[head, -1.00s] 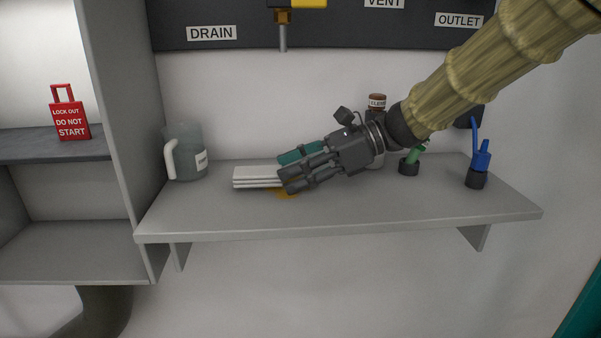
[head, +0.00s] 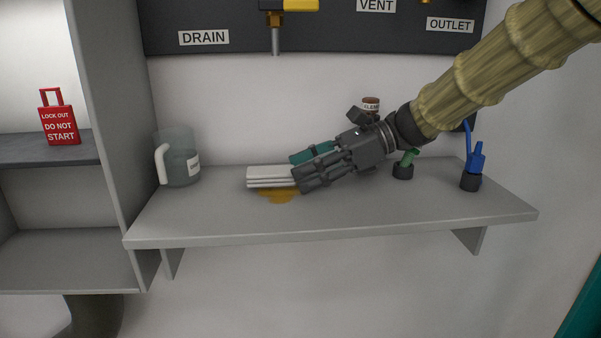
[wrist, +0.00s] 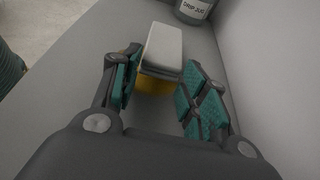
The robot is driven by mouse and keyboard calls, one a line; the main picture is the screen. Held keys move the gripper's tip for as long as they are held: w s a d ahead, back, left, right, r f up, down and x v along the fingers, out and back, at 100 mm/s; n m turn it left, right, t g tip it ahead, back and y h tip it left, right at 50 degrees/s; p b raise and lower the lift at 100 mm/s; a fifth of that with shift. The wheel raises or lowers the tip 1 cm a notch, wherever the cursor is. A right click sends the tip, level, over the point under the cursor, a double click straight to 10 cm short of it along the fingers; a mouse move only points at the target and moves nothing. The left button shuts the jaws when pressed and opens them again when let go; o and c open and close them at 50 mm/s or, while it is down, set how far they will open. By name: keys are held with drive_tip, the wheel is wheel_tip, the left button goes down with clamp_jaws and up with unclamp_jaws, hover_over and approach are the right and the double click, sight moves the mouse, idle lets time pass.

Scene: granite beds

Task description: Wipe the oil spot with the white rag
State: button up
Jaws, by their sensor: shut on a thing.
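The white rag (head: 268,177), a folded stack of layers, is at the shelf's middle left. It also shows in the wrist view (wrist: 163,45). The amber oil spot (head: 279,196) is on the shelf, partly under the rag and showing along its front edge. In the wrist view the oil spot (wrist: 154,87) shows just on the near side of the rag. My gripper (head: 297,172) is shut on the rag's right end, with its fingers low over the shelf. I cannot tell whether the rag touches the surface.
The grey shelf (head: 225,228) has free room in front. A drip jug (head: 183,163) stands left of the rag. Green (head: 404,168) and blue-topped (head: 473,172) items stand at the right. A cabinet wall borders the left.

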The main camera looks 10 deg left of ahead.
sight(343, 184)
drive_tip(key=shift+w+d+f+b, duration=0.1)
drive_tip(key=shift+w+d+b, duration=0.15)
drive_tip(key=shift+d, duration=0.45)
drive_tip(key=shift+w+d+f+b, duration=0.15)
drive_tip(key=shift+d+b, duration=0.2)
drive_tip(key=shift+d, duration=0.35)
drive_tip(key=shift+w+d+r+b, duration=0.1)
drive_tip(key=shift+w+d+b, duration=0.1)
drive_tip(key=shift+d, duration=0.45)
drive_tip(key=shift+w+d+r+b, duration=0.1)
drive_tip(key=shift+w+d+b, duration=0.1)
drive_tip(key=shift+d, duration=0.5)
drive_tip(key=shift+w+d+b, duration=0.15)
drive_tip(key=shift+d+b, duration=0.05)
drive_tip(key=shift+d, duration=0.45)
wheel_tip(343, 184, up, 8)
drive_tip(key=p, duration=0.2)
